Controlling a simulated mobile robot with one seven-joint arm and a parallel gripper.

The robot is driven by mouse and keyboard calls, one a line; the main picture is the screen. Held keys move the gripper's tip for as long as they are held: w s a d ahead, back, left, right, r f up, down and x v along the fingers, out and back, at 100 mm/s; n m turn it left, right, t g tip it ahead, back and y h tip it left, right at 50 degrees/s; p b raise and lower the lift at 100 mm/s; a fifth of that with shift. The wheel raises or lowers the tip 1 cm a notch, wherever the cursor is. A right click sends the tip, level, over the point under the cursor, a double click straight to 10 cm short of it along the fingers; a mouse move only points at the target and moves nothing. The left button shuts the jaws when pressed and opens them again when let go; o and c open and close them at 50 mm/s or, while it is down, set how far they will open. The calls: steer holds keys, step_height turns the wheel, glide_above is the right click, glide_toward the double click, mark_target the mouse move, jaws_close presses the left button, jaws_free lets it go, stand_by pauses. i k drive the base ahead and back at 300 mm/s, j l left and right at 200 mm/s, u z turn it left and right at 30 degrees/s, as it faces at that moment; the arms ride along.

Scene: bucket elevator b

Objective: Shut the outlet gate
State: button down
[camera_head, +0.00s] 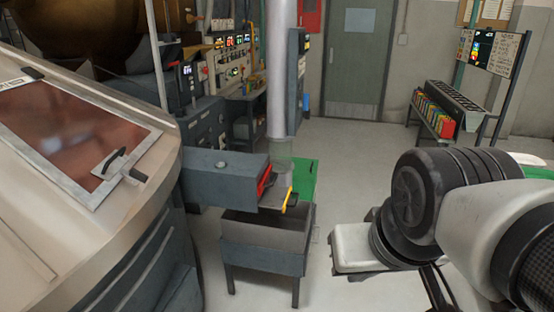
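The outlet gate appears to be the flat grey plate (268,193) at the right end of a grey box-shaped chute (222,180), near the middle of the view. A yellow handle (291,200) sits at the plate's right edge, and a red part (265,181) lies beside it. The plate seems to stick out from the chute; how far it covers the outlet cannot be told. A grey open-topped bin (262,256) on legs stands below. My arm is at the lower right, apart from the handle. My gripper's fingers are not clearly visible there.
A large machine housing (95,215) with a framed window fills the left. A vertical pipe (281,75) stands behind the chute, with a green panel (304,178) nearby. Control cabinets (235,70) line the back left. Open floor (355,160) reaches to the door (358,60) and a shelf rack (450,108).

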mark_target(275, 196)
steer(key=i+l, duration=0.3)
steer(key=i, duration=0.25)
steer(key=i+l+u, duration=0.1)
steer(key=i+l, duration=0.15)
steer(key=i, duration=0.25)
steer(key=i+l, duration=0.3)
steer(key=i, duration=0.25)
steer(key=i+l+u, duration=0.1)
steer(key=i+l, duration=0.25)
steer(key=i, duration=0.15)
